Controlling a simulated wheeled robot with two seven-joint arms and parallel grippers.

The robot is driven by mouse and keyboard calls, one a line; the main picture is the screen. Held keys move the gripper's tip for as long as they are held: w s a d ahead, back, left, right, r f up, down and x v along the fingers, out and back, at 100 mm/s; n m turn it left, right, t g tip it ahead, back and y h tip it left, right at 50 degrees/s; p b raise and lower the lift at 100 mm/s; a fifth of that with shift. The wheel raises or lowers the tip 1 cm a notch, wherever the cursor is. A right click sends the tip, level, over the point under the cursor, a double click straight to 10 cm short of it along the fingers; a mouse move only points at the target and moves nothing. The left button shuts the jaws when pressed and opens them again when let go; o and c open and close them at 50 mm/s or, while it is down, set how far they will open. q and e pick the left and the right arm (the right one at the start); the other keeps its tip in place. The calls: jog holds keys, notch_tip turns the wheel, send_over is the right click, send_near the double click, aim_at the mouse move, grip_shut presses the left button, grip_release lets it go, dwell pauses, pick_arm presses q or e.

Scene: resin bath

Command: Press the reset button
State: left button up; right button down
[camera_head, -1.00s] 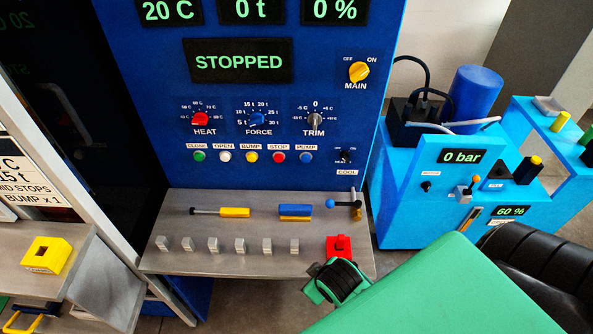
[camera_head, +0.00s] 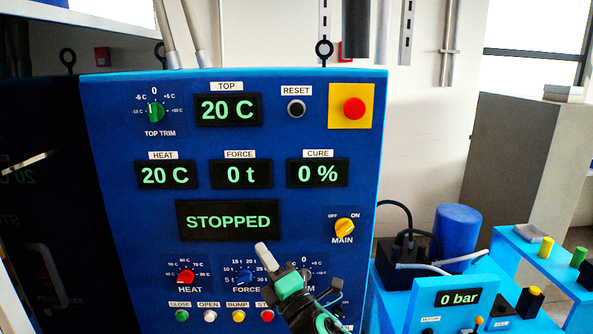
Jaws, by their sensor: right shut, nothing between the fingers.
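The reset button (camera_head: 296,108) is a round black button under a white RESET label on the upper part of the blue control panel (camera_head: 110,222). My right gripper (camera_head: 263,249) is in front of the lower middle of the panel, well below the reset button. Its fingers are shut with nothing between them and point up and to the left. My left gripper is not in view.
A red emergency button (camera_head: 354,108) on a yellow plate is right of the reset button. The yellow MAIN switch (camera_head: 344,228) is right of my gripper. The display (camera_head: 228,220) reads STOPPED. A light-blue pump unit (camera_head: 440,284) stands to the right.

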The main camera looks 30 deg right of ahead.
aim_at(303, 110)
jog(key=s+a+r+m+g+y, duration=0.25)
jog(key=r+m+g+y, duration=0.35)
jog(key=m, duration=0.5)
jog(key=s+a+r+m+g+y, duration=0.1)
jog(key=a+r+m+g+y, duration=0.15)
jog(key=r+m+y, duration=0.55)
jog(key=s+a+r+m+g+y, duration=0.2)
jog(key=a+r+m+g, duration=0.3)
jog(key=m, duration=0.8)
jog(key=d+r+n+t+h, duration=0.3)
jog(key=d+h, duration=0.3)
jog(key=d, duration=0.2)
jog(key=w+d+r+n+t+h, duration=0.1)
jog(key=d+r+t+h, duration=0.3)
jog(key=d, duration=0.5)
jog(key=r+n+h, duration=0.1)
jog(key=r+h, duration=0.1)
jog(key=h, duration=0.1)
jog(key=shift+w+n+h, duration=0.2)
jog(key=shift+n+h, duration=0.1)
jog(key=shift+n, duration=0.1)
jog(key=shift+w+d+p, duration=0.25)
jog(key=shift+w+d, duration=0.5)
jog(key=shift+w, duration=0.5)
jog(key=shift+w+d+p, duration=0.25)
jog(key=shift+w+d, duration=0.55)
jog(key=shift+w, duration=0.45)
jog(key=shift+w+d+p, duration=0.25)
jog(key=shift+w+d, duration=0.5)
jog(key=shift+w, duration=0.5)
